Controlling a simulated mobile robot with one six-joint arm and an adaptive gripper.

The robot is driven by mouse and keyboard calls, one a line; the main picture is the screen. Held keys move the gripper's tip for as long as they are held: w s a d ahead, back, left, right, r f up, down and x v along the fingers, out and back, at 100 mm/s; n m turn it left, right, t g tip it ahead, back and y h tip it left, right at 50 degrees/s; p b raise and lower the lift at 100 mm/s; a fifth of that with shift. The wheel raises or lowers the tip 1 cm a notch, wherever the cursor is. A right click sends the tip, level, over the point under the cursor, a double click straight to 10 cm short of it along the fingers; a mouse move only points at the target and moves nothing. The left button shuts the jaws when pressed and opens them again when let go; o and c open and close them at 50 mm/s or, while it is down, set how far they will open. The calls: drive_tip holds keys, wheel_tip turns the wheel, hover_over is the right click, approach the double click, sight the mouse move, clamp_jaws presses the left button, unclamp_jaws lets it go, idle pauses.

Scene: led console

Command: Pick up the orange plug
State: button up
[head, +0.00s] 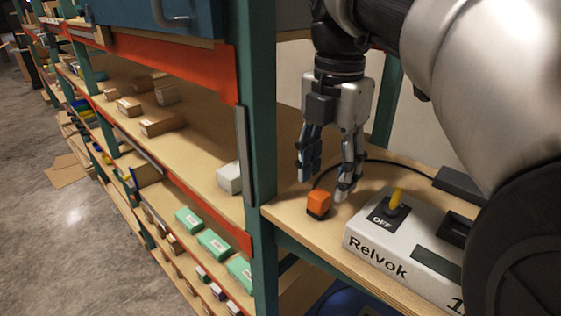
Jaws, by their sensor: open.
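The orange plug (319,202) is a small orange block with a dark lower part. It rests on the wooden shelf board, left of the white console (400,243). A dark cable runs from near the plug in a curve behind my gripper's fingers. My gripper (322,188) points down just above and behind the plug. Its fingers are apart and nothing is held between them. In the picture the plug lies just below the gap between the fingertips. I cannot tell whether a fingertip touches it.
The console carries a yellow lever (396,198) on a plate marked OFF, close to the right of my gripper. A green rack post (256,150) stands to the left. Shelves beyond it hold small cartons and green boxes (214,244). The board's front edge is near the plug.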

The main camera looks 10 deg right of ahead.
drive_tip(key=f, duration=0.5)
drive_tip(key=shift+w+a+f+b, duration=0.1)
drive_tip(key=shift+w+f+b, duration=0.2)
drive_tip(key=shift+w+b, duration=0.1)
drive_tip(key=shift+c, duration=0.2)
drive_tip(key=c, duration=1.1)
drive_tip(key=shift+r, duration=0.15)
wheel_tip(320, 180, up, 19)
drive_tip(key=p, duration=0.6)
drive_tip(key=b, duration=0.6)
hover_over(323, 191)
wheel_tip(323, 191, down, 8)
